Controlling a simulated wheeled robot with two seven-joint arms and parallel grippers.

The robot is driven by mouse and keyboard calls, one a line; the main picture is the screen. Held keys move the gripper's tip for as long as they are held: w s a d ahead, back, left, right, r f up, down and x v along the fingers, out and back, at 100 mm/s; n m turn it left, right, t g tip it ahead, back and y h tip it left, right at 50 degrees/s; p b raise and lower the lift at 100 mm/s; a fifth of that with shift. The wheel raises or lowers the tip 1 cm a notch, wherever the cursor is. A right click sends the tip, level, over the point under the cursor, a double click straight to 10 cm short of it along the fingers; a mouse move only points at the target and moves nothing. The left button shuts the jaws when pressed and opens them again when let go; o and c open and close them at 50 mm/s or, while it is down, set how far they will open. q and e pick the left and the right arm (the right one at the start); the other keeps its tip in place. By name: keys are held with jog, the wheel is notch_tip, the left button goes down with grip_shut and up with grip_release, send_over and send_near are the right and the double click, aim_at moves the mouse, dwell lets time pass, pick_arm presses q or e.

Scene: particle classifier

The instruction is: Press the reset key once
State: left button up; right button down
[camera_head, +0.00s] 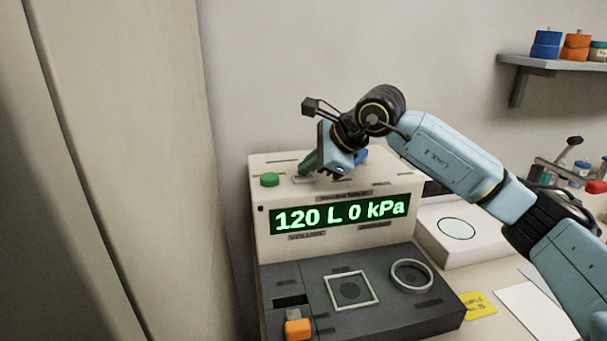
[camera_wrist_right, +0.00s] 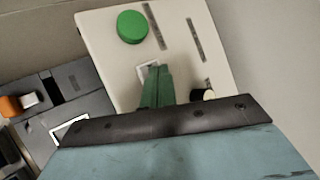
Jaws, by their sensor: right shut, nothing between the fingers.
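The particle classifier (camera_head: 335,185) is a cream box with a lit green display (camera_head: 342,214) reading "120 L 0 kPa". A round green button (camera_head: 269,180) stands on its top at the left; it also shows in the wrist view (camera_wrist_right: 132,26). My right gripper (camera_head: 302,177) is shut and empty, its green fingers pointing down at the top panel beside the green button. In the wrist view its fingertips (camera_wrist_right: 155,68) overlap a small white-framed key (camera_wrist_right: 147,72), partly hidden; I cannot tell whether they touch. The labels are too small to read. My left gripper is not in view.
A dark lower deck (camera_head: 390,315) holds an orange knob (camera_head: 298,328), a square frame (camera_head: 351,290) and a ring (camera_head: 411,276). A blue part (camera_head: 361,156) shows behind my right gripper. A white device (camera_head: 470,245) stands right. A wall shelf (camera_head: 555,64) holds jars.

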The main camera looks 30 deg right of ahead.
aim_at(309, 178)
jog(key=shift+f, duration=0.3)
dwell(0.4)
jog(key=shift+r+p, duration=0.85)
jog(key=shift+r, duration=0.5)
notch_tip(309, 178, up, 5)
jog(key=p, duration=0.3)
jog(key=shift+p, duration=0.35)
